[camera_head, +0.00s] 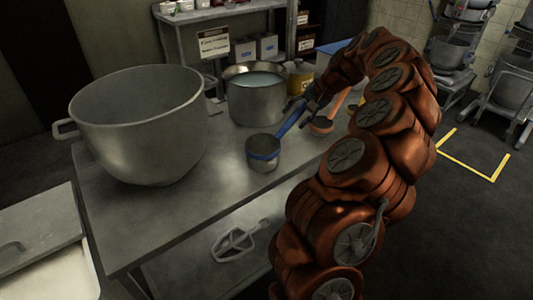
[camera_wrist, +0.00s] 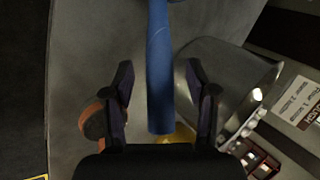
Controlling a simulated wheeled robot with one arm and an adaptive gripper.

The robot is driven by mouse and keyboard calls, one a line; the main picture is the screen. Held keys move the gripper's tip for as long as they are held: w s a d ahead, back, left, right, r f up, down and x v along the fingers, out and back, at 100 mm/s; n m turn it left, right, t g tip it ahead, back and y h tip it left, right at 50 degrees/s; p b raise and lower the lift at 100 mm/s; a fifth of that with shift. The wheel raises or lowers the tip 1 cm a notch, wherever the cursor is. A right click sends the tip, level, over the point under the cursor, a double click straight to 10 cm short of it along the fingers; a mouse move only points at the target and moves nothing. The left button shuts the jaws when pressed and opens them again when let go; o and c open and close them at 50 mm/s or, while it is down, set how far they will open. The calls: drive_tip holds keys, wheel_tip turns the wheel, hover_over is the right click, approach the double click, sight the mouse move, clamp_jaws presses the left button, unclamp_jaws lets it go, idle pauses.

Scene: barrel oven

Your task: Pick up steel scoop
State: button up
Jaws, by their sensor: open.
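The steel scoop (camera_head: 263,155), a small steel cup with a blue band and a long blue handle, stands on the steel table (camera_head: 215,190) in the head view. Its handle slants up to the right towards my gripper (camera_head: 312,95). In the wrist view my gripper (camera_wrist: 159,75) is open. The blue handle (camera_wrist: 159,55) runs between its two dark fingers, with a visible gap on each side. The scoop's cup is out of the wrist view, beyond its top edge.
A large mixing bowl (camera_head: 140,130) stands at the left of the table. A pot of pale liquid (camera_head: 257,105) is behind the scoop. An orange-handled scoop (camera_head: 322,124) and a yellow container (camera_head: 299,80) are close to my gripper. A paddle (camera_head: 238,241) lies below.

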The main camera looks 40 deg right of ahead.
drive_tip(key=shift+x, duration=0.85)
clamp_jaws()
